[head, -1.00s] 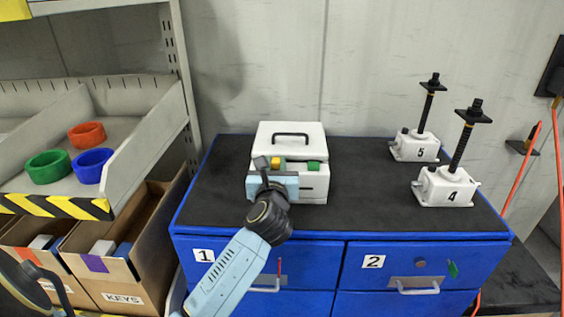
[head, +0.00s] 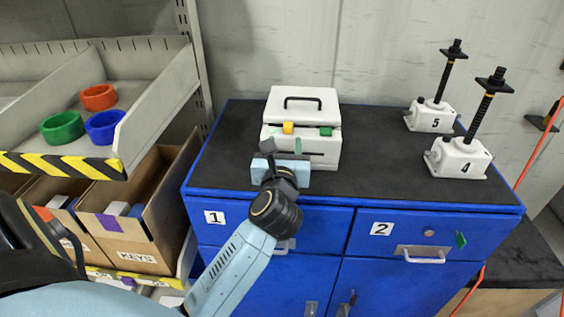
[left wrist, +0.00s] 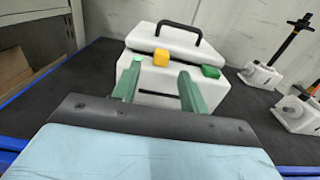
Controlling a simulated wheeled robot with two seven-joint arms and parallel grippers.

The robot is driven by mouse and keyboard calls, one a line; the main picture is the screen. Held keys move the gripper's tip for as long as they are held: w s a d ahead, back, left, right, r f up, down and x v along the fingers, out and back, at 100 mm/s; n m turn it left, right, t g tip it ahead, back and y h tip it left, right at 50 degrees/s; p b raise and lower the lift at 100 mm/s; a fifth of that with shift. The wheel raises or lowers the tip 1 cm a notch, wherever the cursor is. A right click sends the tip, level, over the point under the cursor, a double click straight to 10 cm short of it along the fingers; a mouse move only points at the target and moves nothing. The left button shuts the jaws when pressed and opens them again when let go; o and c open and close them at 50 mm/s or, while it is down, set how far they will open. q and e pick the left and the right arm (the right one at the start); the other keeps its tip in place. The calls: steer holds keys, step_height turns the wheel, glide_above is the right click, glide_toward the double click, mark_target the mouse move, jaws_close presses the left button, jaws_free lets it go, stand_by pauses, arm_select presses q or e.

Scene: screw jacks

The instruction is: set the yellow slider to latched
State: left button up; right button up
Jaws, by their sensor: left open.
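The yellow slider (head: 288,128) is on the upper front of a white box (head: 318,154) with a black handle, which stands on the dark bench top. It also shows in the left wrist view (left wrist: 161,57), left of a green slider (left wrist: 210,71). The green slider shows in the head view too (head: 325,132). My left gripper (head: 284,146) is in front of the box. In the left wrist view its two green fingers (left wrist: 159,88) are apart and empty, with the yellow slider beyond the gap between them. I cannot tell whether the fingertips touch the box. My right gripper is not in view.
Two white screw jacks, marked 5 (head: 430,117) and 4 (head: 459,158), stand at the right of the bench. A shelf with red, green and blue rings (head: 62,127) is at the left. The bench top (head: 375,165) between box and jacks is clear.

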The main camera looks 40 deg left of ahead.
arm_select(q)
steer(key=v, duration=0.6)
steer(key=shift+s+b, duration=0.25)
steer(key=shift+b, duration=0.1)
steer(key=shift+d, duration=0.1)
